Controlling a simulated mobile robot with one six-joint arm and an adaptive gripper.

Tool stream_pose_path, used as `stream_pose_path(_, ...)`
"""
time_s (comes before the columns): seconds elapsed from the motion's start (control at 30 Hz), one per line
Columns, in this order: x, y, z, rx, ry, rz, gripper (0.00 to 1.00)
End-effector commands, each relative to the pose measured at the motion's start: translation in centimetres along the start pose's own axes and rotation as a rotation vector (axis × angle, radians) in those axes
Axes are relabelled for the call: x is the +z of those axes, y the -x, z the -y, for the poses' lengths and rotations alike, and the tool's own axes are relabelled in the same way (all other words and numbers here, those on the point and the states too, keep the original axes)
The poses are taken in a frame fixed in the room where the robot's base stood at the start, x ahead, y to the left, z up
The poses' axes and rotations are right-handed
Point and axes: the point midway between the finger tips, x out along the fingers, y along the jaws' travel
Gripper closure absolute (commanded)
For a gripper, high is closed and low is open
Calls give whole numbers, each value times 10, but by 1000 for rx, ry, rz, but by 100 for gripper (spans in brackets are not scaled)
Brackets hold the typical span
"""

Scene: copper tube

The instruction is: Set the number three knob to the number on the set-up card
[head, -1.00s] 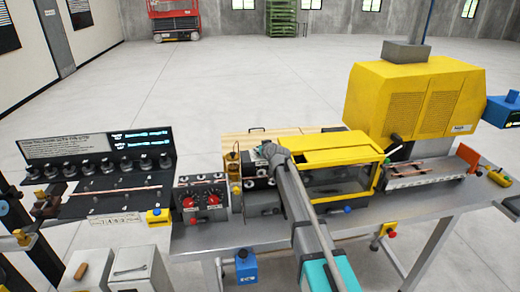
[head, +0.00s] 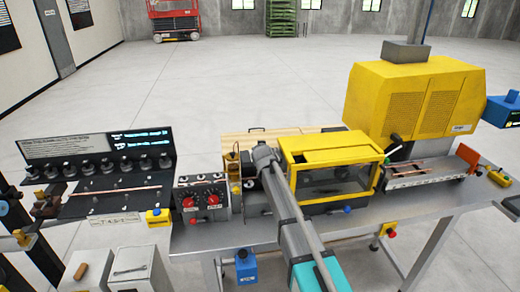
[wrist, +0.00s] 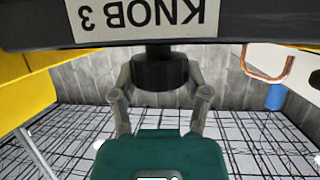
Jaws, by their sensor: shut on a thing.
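A plate lettered KNOB 3 (wrist: 140,18) shows upside down at the top of the wrist view. Below it is a round black knob (wrist: 160,68), the number three knob. My gripper (wrist: 160,76) is shut on this knob, one finger on each side. In the head view my gripper (head: 262,153) is at the left end of the yellow-hooded machine (head: 325,150), and the arm hides the knob there. A white printed sheet (head: 68,146) is on the black panel at the left. Its text is too small to read, and I cannot tell if it is the set-up card.
A grey box with two red knobs (head: 201,204) stands left of my arm. A black rack (head: 110,188) with a row of dark round parts and a copper tube is further left. A tall yellow machine (head: 410,105) stands at the right. The bench front (head: 375,222) is mostly clear.

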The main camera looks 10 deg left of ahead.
Motion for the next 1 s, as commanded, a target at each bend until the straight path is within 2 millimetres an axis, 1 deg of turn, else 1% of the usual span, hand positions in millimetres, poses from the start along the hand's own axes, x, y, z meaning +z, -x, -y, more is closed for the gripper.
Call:
stream_pose_path(0.03,2,1,0,16,-5,6,88)
stream_pose_path(1.0,2,1,1,326,-139,5,88)
